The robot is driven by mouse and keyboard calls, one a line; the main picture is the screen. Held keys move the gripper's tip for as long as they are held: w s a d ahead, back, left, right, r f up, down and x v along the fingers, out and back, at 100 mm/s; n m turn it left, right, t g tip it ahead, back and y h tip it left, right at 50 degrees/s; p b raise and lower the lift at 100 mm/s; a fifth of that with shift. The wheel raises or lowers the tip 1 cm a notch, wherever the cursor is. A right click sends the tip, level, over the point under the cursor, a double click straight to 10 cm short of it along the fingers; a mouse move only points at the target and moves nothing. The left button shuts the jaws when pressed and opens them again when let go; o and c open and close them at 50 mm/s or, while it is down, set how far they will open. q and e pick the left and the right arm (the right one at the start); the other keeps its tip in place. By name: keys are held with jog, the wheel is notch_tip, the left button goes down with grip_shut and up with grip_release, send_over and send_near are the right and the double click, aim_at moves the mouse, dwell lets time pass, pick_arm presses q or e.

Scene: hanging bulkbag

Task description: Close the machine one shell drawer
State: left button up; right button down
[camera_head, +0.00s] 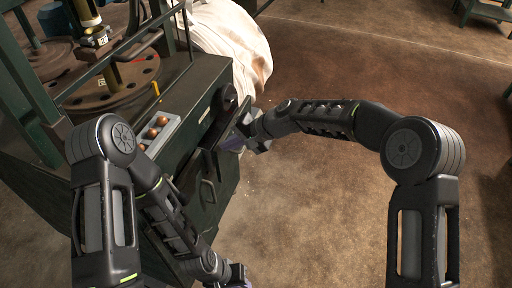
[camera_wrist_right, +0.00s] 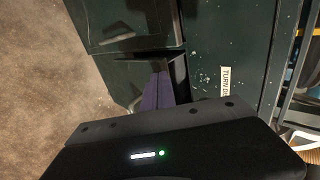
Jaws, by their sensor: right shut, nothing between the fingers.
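The dark green machine (camera_head: 190,95) fills the left of the head view. Its front has drawer panels, one with a curved handle (camera_head: 208,190). The shell drawer's dark front (camera_head: 217,128) is partly covered by my right gripper (camera_head: 236,143); I cannot tell how far it stands out. The right gripper is shut and empty, its purple fingers against or very close to the front. The right wrist view shows the fingers (camera_wrist_right: 158,92) beside a dark ledge under a green panel (camera_wrist_right: 125,22). My left gripper (camera_head: 240,282) is cut off at the bottom edge; its jaws are unclear.
A grey tray (camera_head: 172,127) with several brown round things sits on the machine's top. A round metal plate (camera_head: 115,85) lies behind it. A white bulk bag (camera_head: 230,45) hangs at the back. A label (camera_wrist_right: 225,82) marks the cabinet.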

pick_arm(q)
jog(key=shift+w+d+r, duration=0.2)
jog(key=shift+w+r, duration=0.2)
jog(key=shift+r, duration=0.1)
pick_arm(e)
jog(key=a, duration=0.2)
jog(key=w+a, duration=0.1)
jog(key=a, duration=0.2)
jog(key=shift+w, duration=0.15)
pick_arm(q)
jog(key=shift+f, duration=0.1)
pick_arm(e)
jog(key=shift+d, duration=0.1)
